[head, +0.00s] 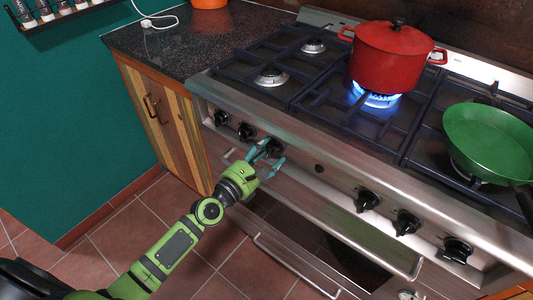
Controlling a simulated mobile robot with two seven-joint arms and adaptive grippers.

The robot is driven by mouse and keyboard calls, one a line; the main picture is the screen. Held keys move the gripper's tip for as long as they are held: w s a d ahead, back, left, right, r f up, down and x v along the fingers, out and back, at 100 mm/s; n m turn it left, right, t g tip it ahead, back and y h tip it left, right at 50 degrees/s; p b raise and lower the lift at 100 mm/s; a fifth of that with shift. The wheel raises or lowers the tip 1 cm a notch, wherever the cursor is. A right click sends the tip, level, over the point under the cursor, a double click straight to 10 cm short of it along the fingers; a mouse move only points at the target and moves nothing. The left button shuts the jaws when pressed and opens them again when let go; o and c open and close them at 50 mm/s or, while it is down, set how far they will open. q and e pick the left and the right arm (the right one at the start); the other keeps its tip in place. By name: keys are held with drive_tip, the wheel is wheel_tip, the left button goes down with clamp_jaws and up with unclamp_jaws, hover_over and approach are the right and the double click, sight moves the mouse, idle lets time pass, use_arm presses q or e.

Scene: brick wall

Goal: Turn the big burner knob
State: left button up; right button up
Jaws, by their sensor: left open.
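My left gripper (268,158) is open at the stove's front panel. Its teal fingers are spread around or just in front of a black knob (275,147), the third from the left. I cannot tell whether they touch it. The fingers partly cover this knob. Other black knobs sit on the panel: two to the left, (221,117) and (246,131), and several to the right, such as one (367,200) below the middle. A blue flame (377,98) burns under a red pot (390,58) on the middle burner. My right gripper is not in view.
A green pan (490,138) stands on the right burner, its handle pointing to the front. A long oven handle (335,225) runs below the knobs. A dark counter (180,45) over a wooden cabinet (165,120) adjoins on the left. The tiled floor in front is clear.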

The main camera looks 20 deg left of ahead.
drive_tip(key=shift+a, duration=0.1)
use_arm(q)
drive_tip(key=c, duration=1.1)
drive_tip(key=shift+c, duration=0.2)
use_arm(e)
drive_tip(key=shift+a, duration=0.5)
